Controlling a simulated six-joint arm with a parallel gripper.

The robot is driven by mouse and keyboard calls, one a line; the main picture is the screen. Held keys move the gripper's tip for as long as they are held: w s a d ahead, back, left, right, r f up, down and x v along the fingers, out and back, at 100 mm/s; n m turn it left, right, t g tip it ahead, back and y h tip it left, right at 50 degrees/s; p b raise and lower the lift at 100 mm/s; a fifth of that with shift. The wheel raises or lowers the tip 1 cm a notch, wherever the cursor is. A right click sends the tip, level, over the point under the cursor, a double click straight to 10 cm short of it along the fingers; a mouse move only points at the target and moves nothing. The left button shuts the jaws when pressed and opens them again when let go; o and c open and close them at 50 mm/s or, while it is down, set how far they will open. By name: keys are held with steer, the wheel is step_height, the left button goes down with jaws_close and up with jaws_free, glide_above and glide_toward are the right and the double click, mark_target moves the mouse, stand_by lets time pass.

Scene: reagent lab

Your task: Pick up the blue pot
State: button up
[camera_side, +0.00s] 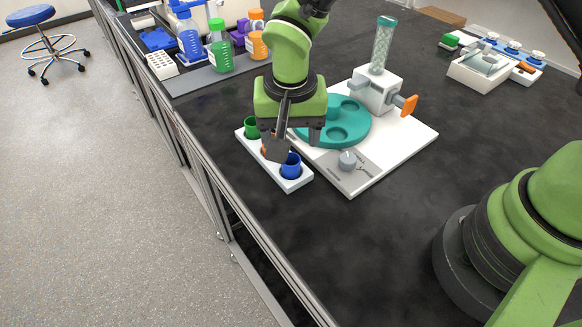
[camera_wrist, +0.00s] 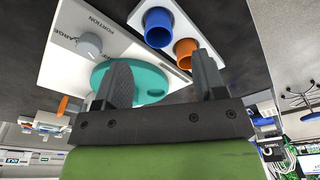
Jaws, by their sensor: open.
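The blue pot (camera_side: 291,165) sits upright in the near end of a white rack (camera_side: 303,184) on the bench. In the wrist view the blue pot (camera_wrist: 158,27) is beyond my fingertips, at the top centre. My gripper (camera_side: 296,146) hangs over the rack and the edge of the teal turntable. In the wrist view my gripper (camera_wrist: 163,74) has its two dark fingers wide apart with nothing between them, and the blue pot is outside them. One finger partly hides the orange pot in the side view.
The orange pot (camera_wrist: 185,48) is beside the blue one; a green pot (camera_side: 252,128) fills the rack's far end. A white base (camera_side: 395,155) with a teal turntable (camera_side: 353,131), knob (camera_side: 347,160) and dispenser (camera_side: 377,90) stands right. Bottles (camera_side: 220,50) stand behind. Bench in front is clear.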

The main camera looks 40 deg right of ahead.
mark_target(291, 160)
steer(key=f, duration=0.7)
steer(key=shift+w+d, duration=0.25)
steer(key=shift+c, duration=0.2)
steer(key=c, duration=1)
